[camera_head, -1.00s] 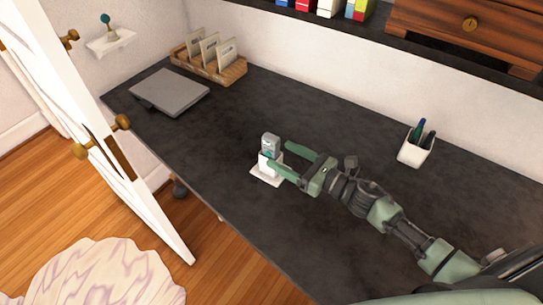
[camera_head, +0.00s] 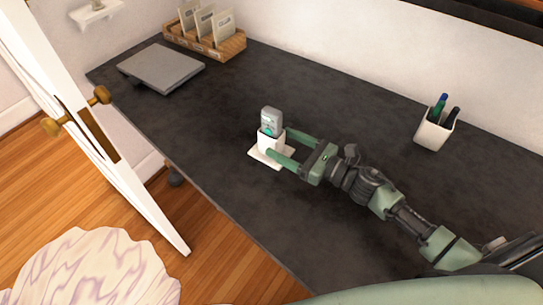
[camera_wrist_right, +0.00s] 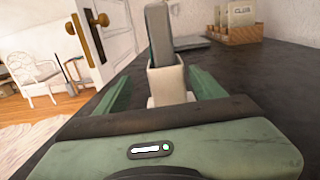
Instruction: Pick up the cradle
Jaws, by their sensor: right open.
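The cradle (camera_head: 271,143) is a small white holder on a flat white base plate (camera_head: 257,155), upright on the dark desk. A grey handset (camera_head: 271,118) stands in it. My right gripper (camera_head: 278,142) is open, its two green fingers reaching to either side of the cradle. In the right wrist view the cradle (camera_wrist_right: 168,87) sits between the fingers (camera_wrist_right: 163,78), with gaps visible on both sides, and the handset (camera_wrist_right: 158,35) rises above them. My left gripper is not in view.
The dark desk (camera_head: 215,120) is clear around the cradle. A grey closed laptop-like slab (camera_head: 160,68) and a wooden card rack (camera_head: 207,40) lie at the far left. A white pen cup (camera_head: 433,131) stands right. A white door (camera_head: 90,120) stands open beside the desk.

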